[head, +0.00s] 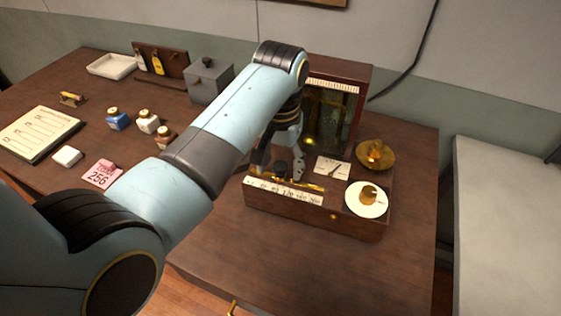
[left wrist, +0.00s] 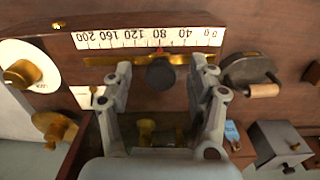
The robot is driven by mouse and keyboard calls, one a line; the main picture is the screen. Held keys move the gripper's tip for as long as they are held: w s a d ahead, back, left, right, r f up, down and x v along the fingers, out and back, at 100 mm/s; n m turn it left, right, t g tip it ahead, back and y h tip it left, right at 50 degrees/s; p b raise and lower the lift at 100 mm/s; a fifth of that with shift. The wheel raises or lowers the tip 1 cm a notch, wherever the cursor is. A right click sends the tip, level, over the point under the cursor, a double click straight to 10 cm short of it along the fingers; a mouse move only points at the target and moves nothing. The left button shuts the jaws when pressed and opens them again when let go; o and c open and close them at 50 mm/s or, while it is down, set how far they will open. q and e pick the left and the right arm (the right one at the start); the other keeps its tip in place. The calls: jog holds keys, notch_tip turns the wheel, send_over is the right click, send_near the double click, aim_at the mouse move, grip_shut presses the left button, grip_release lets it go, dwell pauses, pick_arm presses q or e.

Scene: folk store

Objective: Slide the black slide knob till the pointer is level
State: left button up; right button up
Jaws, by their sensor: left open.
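The black slide knob (head: 281,168) sits on a brass rail along the front of a wooden scale box (head: 300,212). In the left wrist view the knob (left wrist: 160,74) stands near the 80 mark of the white number strip (left wrist: 150,37). My left gripper (head: 279,163) is open, with one finger on each side of the knob and gaps between. It also shows in the left wrist view (left wrist: 162,68).
A glass-fronted cabinet (head: 333,112) rises behind the knob. Bottles, a grey box (head: 209,81) and a pink 256 card (head: 101,174) lie left. The front right table is clear.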

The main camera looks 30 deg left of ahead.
pick_arm(q)
jog(key=shift+r, duration=0.1)
jog(key=shift+r, duration=3.4)
